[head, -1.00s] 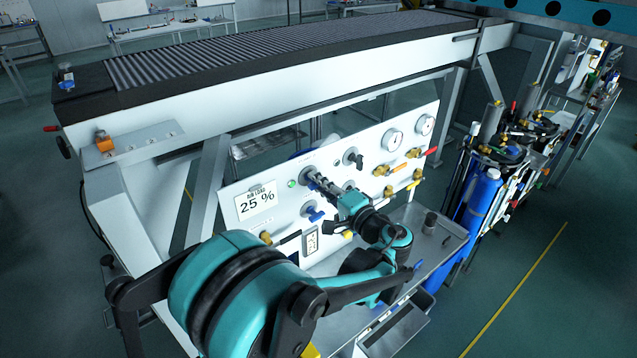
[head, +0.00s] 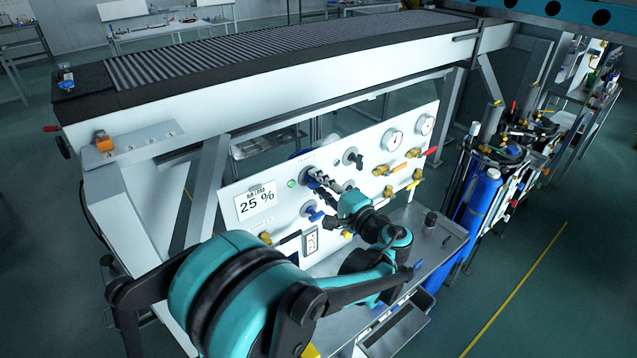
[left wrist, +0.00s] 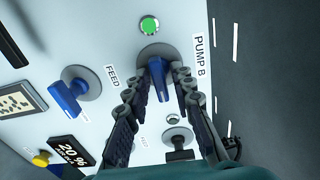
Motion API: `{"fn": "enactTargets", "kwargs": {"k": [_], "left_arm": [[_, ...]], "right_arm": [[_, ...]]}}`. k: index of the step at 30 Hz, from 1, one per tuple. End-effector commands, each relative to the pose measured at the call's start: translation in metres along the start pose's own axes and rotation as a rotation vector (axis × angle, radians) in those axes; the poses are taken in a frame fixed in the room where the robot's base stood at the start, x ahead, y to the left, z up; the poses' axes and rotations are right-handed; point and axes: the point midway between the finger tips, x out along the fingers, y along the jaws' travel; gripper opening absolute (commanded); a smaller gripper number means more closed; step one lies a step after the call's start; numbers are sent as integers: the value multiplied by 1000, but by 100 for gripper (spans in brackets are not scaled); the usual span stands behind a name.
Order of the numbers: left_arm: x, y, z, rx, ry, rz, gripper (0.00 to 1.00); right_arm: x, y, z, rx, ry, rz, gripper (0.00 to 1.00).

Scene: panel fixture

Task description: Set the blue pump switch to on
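The blue pump switch (left wrist: 158,80) is a blue bar handle on a round grey base, beside the label "PUMP B". In the left wrist view it stands between the two fingers of my left gripper (left wrist: 160,76), which are spread with a small gap showing on each side. In the head view my left gripper (head: 318,178) is at the panel, and its fingers hide most of this switch. A lit green lamp (left wrist: 149,25) sits near the switch; it also shows in the head view (head: 291,184). My right gripper is not in view.
A second blue handle (left wrist: 68,97) on a grey disc is on the same panel (head: 235,222). A black knob (left wrist: 178,150) is close to my fingers. Gauges (head: 392,140) and red and yellow valve handles are to the right. A metal shelf (head: 440,240) juts out below.

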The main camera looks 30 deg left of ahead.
Motion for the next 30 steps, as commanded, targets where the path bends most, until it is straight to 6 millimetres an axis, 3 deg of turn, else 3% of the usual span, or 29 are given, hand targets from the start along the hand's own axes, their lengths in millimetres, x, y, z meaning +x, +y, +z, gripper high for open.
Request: {"fn": "enactTargets", "kwargs": {"k": [11, 14, 24, 30], "left_arm": [[-5, 0, 0, 0, 1, -1, 31], [-18, 0, -1, 0, 4, -1, 31], [-90, 0, -1, 0, 5, -1, 31], [-115, 0, -1, 0, 1, -1, 31]], "right_arm": [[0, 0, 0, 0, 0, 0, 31], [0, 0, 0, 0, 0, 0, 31], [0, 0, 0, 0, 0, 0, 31], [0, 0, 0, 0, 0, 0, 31]]}}
